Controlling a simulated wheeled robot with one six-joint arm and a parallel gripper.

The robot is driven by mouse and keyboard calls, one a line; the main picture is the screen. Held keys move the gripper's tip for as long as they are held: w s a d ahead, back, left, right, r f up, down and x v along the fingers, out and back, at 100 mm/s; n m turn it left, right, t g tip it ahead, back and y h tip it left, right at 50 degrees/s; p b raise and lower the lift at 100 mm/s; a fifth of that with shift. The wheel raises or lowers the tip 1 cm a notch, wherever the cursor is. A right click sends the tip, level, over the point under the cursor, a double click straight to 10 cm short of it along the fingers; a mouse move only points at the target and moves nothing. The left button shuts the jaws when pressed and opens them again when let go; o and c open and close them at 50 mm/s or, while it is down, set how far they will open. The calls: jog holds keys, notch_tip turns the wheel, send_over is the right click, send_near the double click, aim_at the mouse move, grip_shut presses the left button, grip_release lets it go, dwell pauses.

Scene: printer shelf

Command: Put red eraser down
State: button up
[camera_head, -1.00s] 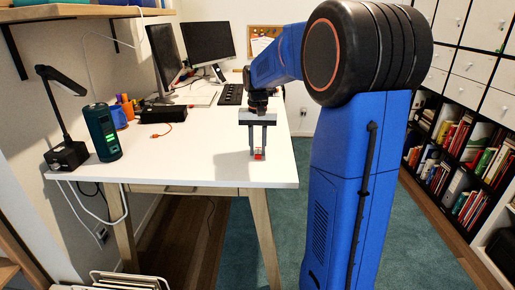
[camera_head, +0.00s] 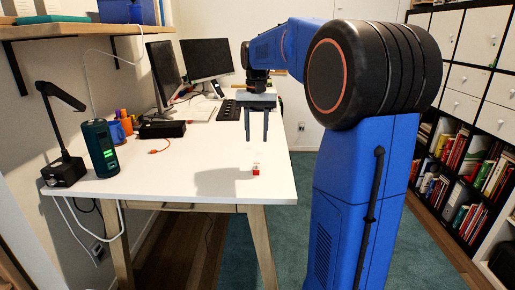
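The red eraser (camera_head: 256,171) is a small red and white block. It rests on the white desk (camera_head: 215,187) near its front right edge. My gripper (camera_head: 258,140) is above the eraser with its two fingers pointing down. The fingers are apart with nothing between them. A gap shows between the fingertips and the eraser.
A black desk lamp (camera_head: 62,140) and a dark green cylinder (camera_head: 101,148) stand at the desk's left edge. A black box (camera_head: 162,129), a blue mug (camera_head: 117,131), monitors (camera_head: 205,60) and a keyboard (camera_head: 229,110) are farther back. The desk's front middle is clear.

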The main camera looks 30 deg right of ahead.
jog(key=s+a+f+n+t, duration=0.1)
jog(key=s+a+f+n, duration=0.1)
jog(key=s+a, duration=0.45)
jog(key=s+a+f+n+t, duration=0.1)
jog(key=s+a, duration=0.3)
jog(key=s, duration=0.6)
jog(key=s+a+f+n+t, duration=0.2)
jog(key=s+a+f, duration=0.3)
jog(key=s+f, duration=0.6)
jog(key=s+n, duration=0.1)
jog(key=s, duration=0.1)
jog(key=shift+s+a+f+n+t, duration=0.15)
jog(key=shift+s+n+t, duration=0.25)
